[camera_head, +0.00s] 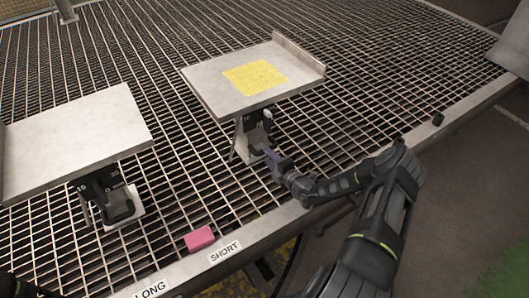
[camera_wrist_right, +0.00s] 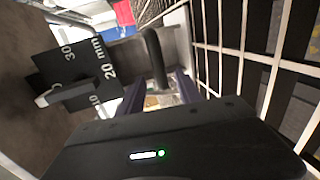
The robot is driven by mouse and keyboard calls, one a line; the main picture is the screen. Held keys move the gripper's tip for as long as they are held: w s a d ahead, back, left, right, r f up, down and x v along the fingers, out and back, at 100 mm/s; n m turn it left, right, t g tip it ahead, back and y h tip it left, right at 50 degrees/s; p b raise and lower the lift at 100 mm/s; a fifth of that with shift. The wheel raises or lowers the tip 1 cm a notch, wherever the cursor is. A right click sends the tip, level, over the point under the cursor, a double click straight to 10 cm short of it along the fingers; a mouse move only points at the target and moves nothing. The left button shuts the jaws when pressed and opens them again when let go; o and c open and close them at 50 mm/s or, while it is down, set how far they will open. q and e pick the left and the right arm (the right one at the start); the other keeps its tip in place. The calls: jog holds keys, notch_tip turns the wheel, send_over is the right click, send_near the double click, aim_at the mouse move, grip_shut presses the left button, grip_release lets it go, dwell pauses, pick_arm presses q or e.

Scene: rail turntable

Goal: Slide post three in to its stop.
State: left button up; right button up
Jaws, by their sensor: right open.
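A post (camera_head: 250,135) with a black scale stands under the middle plate, which bears a yellow patch; its number is not readable. A second post (camera_head: 106,196) with a black scale and dark handle stands under the left plate. My right gripper (camera_head: 271,157) is at the foot of the middle post. In the right wrist view, the open gripper (camera_wrist_right: 158,88) has a dark handle bar (camera_wrist_right: 154,60) between or just beyond its fingers; contact cannot be told. The scale plate (camera_wrist_right: 75,72) there reads 10, 20 mm and 30.
The metal grating deck (camera_head: 180,170) has a front rail with LONG and SHORT labels (camera_head: 225,252). A pink block (camera_head: 199,238) lies near the rail. The middle plate (camera_head: 225,75) and left plate (camera_head: 75,140) overhang their posts.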

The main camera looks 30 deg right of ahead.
jog(key=v, duration=0.3)
jog(key=shift+s+a, duration=0.15)
jog(key=shift+s, duration=0.05)
jog(key=shift+s, duration=0.1)
dwell(0.3)
